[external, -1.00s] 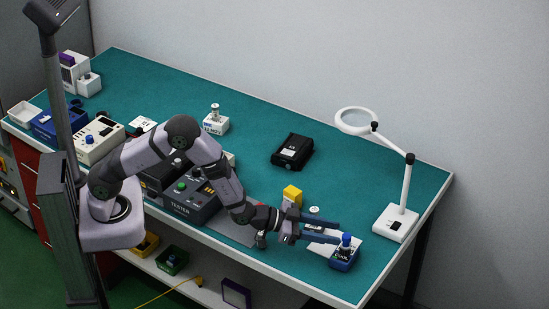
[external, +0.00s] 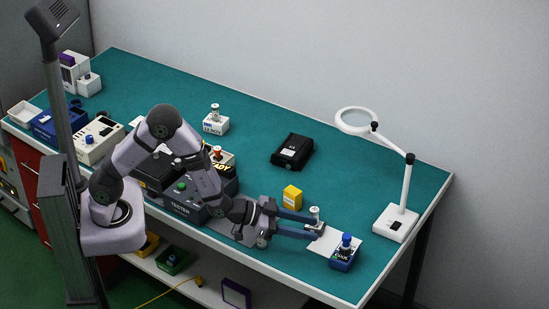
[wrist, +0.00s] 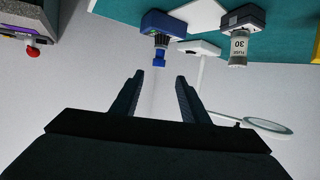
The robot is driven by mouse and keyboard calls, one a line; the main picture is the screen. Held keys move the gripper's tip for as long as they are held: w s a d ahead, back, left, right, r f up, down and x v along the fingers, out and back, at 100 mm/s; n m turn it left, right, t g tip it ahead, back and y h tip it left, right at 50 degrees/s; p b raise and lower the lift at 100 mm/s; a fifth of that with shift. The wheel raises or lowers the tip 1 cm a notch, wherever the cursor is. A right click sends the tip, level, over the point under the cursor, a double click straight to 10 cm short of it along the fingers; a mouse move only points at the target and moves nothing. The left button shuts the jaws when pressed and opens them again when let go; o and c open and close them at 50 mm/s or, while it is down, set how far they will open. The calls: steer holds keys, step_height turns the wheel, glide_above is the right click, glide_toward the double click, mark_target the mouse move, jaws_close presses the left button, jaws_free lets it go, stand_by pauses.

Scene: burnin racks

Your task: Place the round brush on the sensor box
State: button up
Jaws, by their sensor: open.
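A blue-topped round piece (external: 346,240), possibly the round brush, stands upright on a small blue box (external: 343,263) near the front right edge of the table. In the wrist view the piece (wrist: 159,50) has a dark middle and a blue end, and its box (wrist: 162,22) is behind it. The sensor box cannot be told for sure; a white box (external: 215,126) with an unreadable label stands at the back. My gripper (external: 316,229) is open and empty, left of the blue box and apart from it. Its fingers (wrist: 160,76) point toward the blue piece.
A fuse-labelled cylinder (wrist: 239,47) on a dark box (wrist: 243,17) is close to my fingers. A yellow box (external: 292,197), black box (external: 293,151) and white magnifier lamp (external: 396,222) stand nearby. The table behind them is largely clear.

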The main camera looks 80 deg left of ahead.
steer(key=s+a+f+g+y, duration=0.1)
steer(key=s+a+g, duration=0.3)
steer(key=s, duration=0.7)
steer(key=s+a+n+g+y, duration=0.1)
steer(key=s+a+g, duration=0.3)
steer(key=s, duration=0.7)
steer(key=s+a+f+n+g, duration=0.1)
steer(key=s+a+g, duration=0.3)
steer(key=s, duration=0.7)
steer(key=shift+a+f+g+y, duration=0.3)
steer(key=shift+a+g+y, duration=0.1)
steer(key=shift+g, duration=0.6)
